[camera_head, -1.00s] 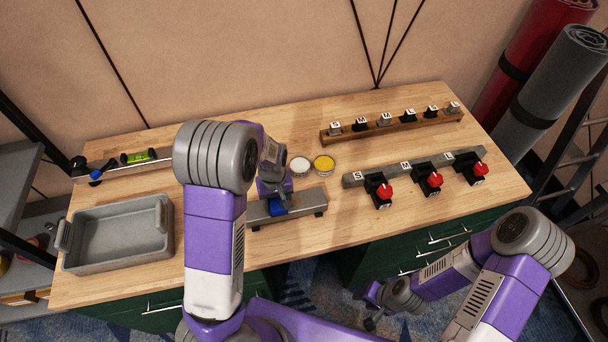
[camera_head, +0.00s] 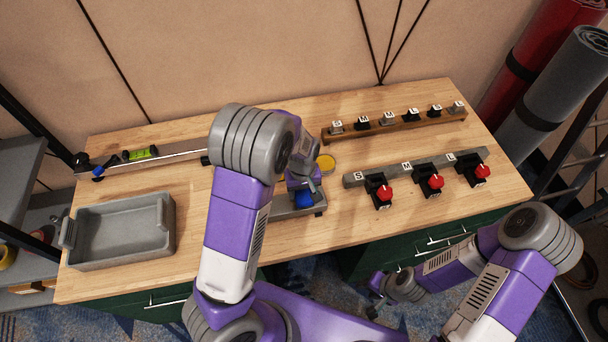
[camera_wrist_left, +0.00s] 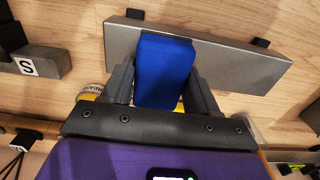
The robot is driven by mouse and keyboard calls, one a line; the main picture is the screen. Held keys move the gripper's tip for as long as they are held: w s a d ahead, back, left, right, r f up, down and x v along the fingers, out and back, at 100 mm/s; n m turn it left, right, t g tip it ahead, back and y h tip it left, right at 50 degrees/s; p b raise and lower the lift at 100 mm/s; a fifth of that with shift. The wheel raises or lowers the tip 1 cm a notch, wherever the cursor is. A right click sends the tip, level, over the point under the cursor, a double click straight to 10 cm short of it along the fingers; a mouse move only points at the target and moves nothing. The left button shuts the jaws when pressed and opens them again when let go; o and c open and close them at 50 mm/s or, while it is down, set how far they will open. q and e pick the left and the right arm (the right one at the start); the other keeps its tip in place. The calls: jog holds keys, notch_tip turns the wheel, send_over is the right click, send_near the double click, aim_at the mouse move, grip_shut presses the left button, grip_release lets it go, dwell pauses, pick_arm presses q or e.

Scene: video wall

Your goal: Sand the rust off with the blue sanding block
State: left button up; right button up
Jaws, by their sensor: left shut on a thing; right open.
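The blue sanding block (camera_head: 303,200) is between the fingers of my left gripper (camera_head: 303,184), which is shut on it. In the left wrist view the block (camera_wrist_left: 164,62) lies over one end of a grey metal plate (camera_wrist_left: 232,68), with my left gripper (camera_wrist_left: 163,85) around its sides. In the head view this is the right end of the plate (camera_head: 280,214), and my left arm covers part of it. I see no clear rust on the visible part. Whether the block touches the plate is hard to tell. My right gripper (camera_head: 374,306) is open and empty in front of the bench.
A grey tray (camera_head: 120,265) stands at the bench's left. A yellow tin (camera_head: 325,163) is behind the plate. A rail with red-knobbed clamps (camera_head: 428,183) is to the right, and a wooden rack (camera_head: 390,128) is at the back.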

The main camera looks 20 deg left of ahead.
pick_arm(q)
jog(key=shift+s+r+p, duration=0.2)
jog(key=shift+r+p, duration=0.45)
jog(key=shift+r, duration=0.55)
notch_tip(320, 180, up, 2)
jog(key=shift+w+r+p, duration=0.1)
jog(key=shift+p, duration=0.9)
jog(key=shift+r+p, duration=0.9)
jog(key=shift+r, duration=0.05)
